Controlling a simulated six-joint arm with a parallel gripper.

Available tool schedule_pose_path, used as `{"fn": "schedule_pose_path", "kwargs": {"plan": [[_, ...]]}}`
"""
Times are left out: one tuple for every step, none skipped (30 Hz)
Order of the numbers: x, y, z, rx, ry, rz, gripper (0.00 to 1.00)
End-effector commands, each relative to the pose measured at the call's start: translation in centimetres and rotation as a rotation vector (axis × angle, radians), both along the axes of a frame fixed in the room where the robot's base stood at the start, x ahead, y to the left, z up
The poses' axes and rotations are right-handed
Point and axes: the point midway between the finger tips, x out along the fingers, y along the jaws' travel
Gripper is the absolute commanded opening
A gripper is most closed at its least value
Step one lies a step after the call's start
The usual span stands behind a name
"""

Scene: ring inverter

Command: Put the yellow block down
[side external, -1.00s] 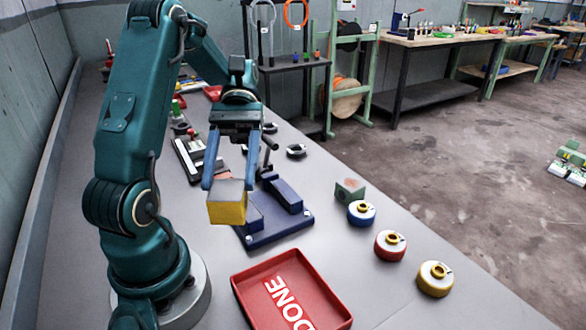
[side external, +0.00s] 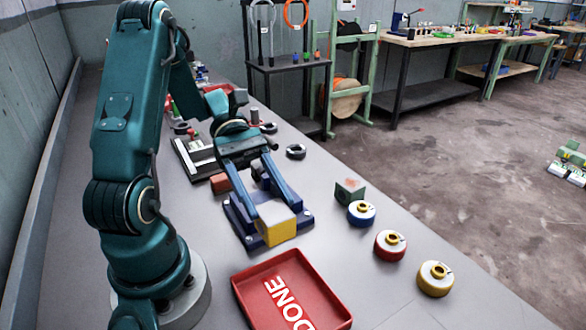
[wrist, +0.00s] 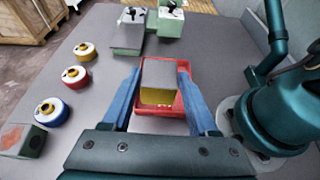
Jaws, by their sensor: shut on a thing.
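My gripper (side external: 280,221) is shut on the yellow block (side external: 281,234), with one blue finger on each side. The block has a pale top and a yellow front face. In the side view it appears over the front part of the dark blue fixture (side external: 238,222), which it and the fingers partly hide. I cannot tell whether it touches the fixture. In the wrist view the block (wrist: 158,82) sits between the fingertips, its top grey and its lower face yellow, with part of the red tray (wrist: 178,108) behind it.
The red DONE tray (side external: 338,287) lies in front of the fixture, its visible floor bare except for lettering. Blue, red and yellow ring parts (side external: 390,245) and a green block (side external: 349,192) stand to the right. Grey table is clear between tray and rings.

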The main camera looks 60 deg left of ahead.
Motion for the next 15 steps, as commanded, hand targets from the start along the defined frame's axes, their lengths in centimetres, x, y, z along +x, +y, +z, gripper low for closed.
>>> {"fn": "schedule_pose_path", "kwargs": {"plan": [[-0.1, -1.2, -0.5, -0.007, 0.006, -0.007, 0.00], [0.1, -1.9, -0.9, -0.008, 0.006, -0.006, 0.00], [0.2, -2.8, -1.4, -0.008, 0.005, -0.008, 0.00], [0.2, -3.4, -1.8, -0.006, 0.008, -0.009, 0.00], [0.3, -4.0, -2.2, -0.008, 0.006, -0.009, 0.00], [0.4, -4.8, -2.7, -0.008, 0.007, -0.009, 0.00], [0.5, -5.3, -3.0, -0.006, 0.007, -0.008, 0.00], [0.5, -5.8, -3.3, -0.005, 0.008, -0.007, 0.00], [0.7, -6.3, -3.6, -0.007, 0.005, -0.008, 0.00], [0.8, -6.7, -3.8, -0.006, 0.005, -0.006, 0.00], [0.8, -6.9, -4.0, -0.005, 0.002, -0.006, 0.00], [0.9, -7.2, -4.2, -0.005, 0.003, -0.004, 0.00], [0.9, -7.4, -4.3, -0.004, 0.003, -0.004, 0.00], [0.9, -7.5, -4.4, -0.003, 0.002, -0.003, 0.00], [1.0, -7.6, -4.5, -0.002, 0.002, -0.002, 0.00]]}}
